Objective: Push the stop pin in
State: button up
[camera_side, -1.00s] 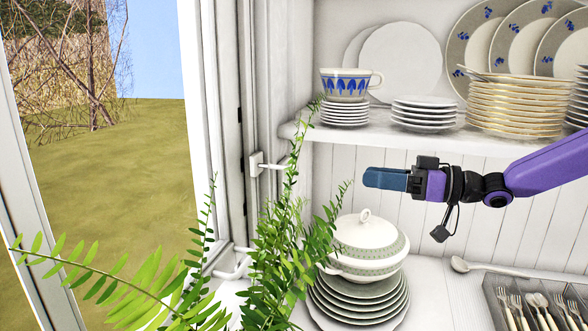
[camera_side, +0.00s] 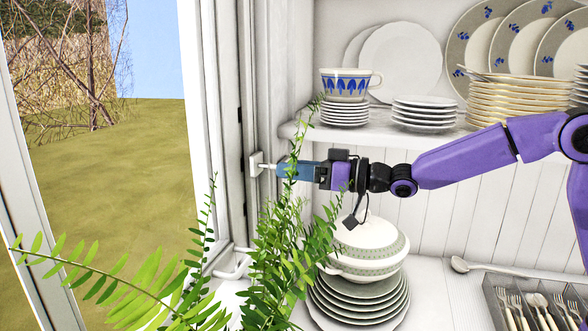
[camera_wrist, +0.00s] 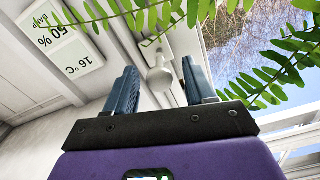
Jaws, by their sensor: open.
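The stop pin (camera_side: 267,166) is a small white pin on a white bracket (camera_side: 256,160) fixed to the window frame. In the wrist view the pin's rounded knob (camera_wrist: 160,79) points towards me, with its bracket plate behind. My gripper (camera_side: 279,170) is level with the pin, with its blue fingers pointing left at it. In the wrist view the open fingers (camera_wrist: 158,72) stand on either side of the knob, with a gap visible on both sides. Nothing is held. Fern fronds partly cover the fingers in the side view, and contact cannot be told.
A fern (camera_side: 283,230) rises in front of my gripper. A lidded tureen (camera_side: 365,250) on stacked plates stands below my wrist. The shelf (camera_side: 390,139) with dishes is above. A small display (camera_wrist: 63,42) shows at upper left in the wrist view.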

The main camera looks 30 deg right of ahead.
jog(key=shift+w+a, duration=0.2)
grip_shut()
jog(key=shift+x, duration=1.25)
grip_release()
jog(key=v, duration=1.7)
